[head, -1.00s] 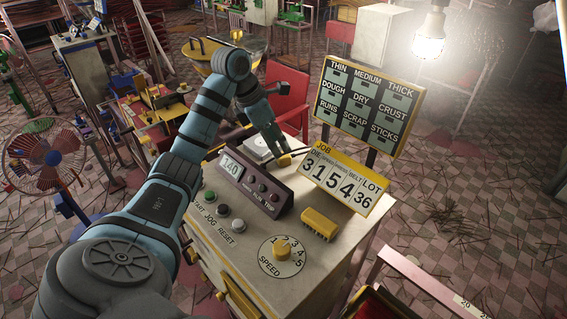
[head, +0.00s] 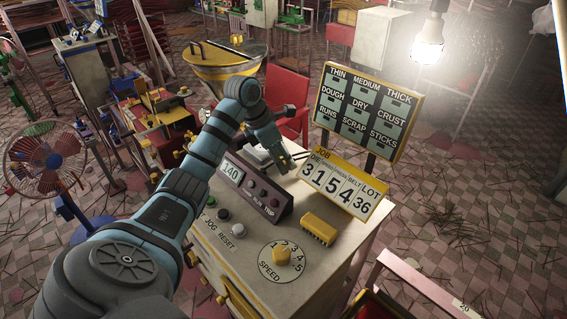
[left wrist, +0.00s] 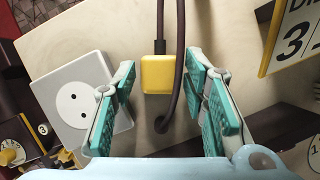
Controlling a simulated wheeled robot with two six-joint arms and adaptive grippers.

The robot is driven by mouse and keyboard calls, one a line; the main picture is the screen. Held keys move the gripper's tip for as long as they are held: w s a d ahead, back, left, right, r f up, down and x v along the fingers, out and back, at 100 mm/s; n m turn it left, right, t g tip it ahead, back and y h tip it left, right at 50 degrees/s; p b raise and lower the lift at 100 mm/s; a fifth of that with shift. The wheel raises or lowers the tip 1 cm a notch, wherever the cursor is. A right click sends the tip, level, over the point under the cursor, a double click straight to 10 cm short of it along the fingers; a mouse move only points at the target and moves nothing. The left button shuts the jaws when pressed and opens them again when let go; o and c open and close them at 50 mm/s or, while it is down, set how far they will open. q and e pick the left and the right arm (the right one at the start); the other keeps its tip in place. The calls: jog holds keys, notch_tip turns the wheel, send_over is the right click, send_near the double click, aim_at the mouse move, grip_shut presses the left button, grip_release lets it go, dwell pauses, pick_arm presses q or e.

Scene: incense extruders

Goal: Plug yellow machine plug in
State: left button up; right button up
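The yellow plug (left wrist: 158,74) lies on the pale machine top, with a dark cable running up from it in the left wrist view. My left gripper (left wrist: 160,84) is open, one teal finger on each side of the plug, with visible gaps; contact is not seen. In the head view my left gripper (head: 279,160) is low over the far part of the machine top and hides the plug. The light grey socket (left wrist: 78,98), with two dark holes, sits left of the left finger in the wrist view. My right gripper is not in view.
A dark control box (head: 254,192) reading 140 stands close in front of the gripper. The yellow-framed JOB board (head: 343,186) is to its right. A second dark cable (left wrist: 176,100) curves down beside the plug, near the right finger. A yellow block (head: 318,229) and SPEED dial (head: 281,257) lie nearer.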

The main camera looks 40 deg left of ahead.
pick_arm(q)
jog(key=c, duration=0.8)
jog(key=shift+r, duration=0.1)
jog(key=shift+c, duration=0.2)
notch_tip(320, 180, up, 6)
jog(key=shift+f, duration=0.25)
notch_tip(320, 180, up, 5)
jog(key=p, duration=0.3)
jog(key=shift+f, duration=0.2)
jog(key=shift+r+p, duration=0.25)
jog(key=shift+p, duration=0.25)
